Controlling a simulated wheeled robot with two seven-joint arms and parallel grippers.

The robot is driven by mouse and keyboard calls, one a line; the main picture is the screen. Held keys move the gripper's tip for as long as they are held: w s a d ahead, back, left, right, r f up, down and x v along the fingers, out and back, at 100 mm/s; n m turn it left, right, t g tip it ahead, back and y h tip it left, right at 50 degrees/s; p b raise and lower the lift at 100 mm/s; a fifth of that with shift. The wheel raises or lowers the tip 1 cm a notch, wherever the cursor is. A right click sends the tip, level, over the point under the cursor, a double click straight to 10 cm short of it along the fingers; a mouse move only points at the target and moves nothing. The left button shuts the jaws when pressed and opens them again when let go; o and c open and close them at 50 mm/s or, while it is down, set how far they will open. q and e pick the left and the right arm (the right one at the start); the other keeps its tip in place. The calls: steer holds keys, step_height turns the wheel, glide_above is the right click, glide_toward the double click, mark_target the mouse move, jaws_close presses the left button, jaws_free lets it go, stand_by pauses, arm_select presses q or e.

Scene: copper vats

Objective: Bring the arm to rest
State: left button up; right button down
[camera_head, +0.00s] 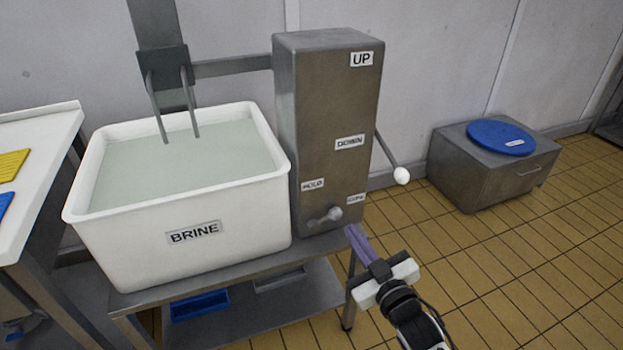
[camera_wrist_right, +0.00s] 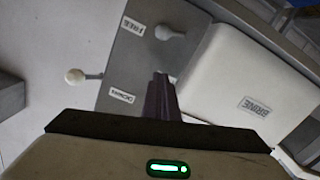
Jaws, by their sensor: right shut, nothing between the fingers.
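My right gripper (camera_head: 352,232) is in front of the steel lift box (camera_head: 325,120), near its lower right edge. Its purple fingers are together and empty, and they also show in the wrist view (camera_wrist_right: 160,82). A small knobbed handle (camera_head: 326,216) on the box front lies just left of the fingertips, apart from them, and points toward the right. A side lever with a white ball (camera_head: 401,175) slants down on the right side of the box; the ball also shows in the wrist view (camera_wrist_right: 75,77). My left gripper is not in view.
The white BRINE vat (camera_head: 190,235) holds pale liquid, with a hanging metal fork (camera_head: 172,105) dipping into it. A steel stand (camera_head: 250,315) carries vat and box. A low steel cabinet (camera_head: 490,165) with a blue lid (camera_head: 501,137) is at right. Tiled floor (camera_head: 520,270) is clear.

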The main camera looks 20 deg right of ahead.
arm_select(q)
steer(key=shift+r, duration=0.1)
arm_select(e)
steer(key=shift+s, duration=0.1)
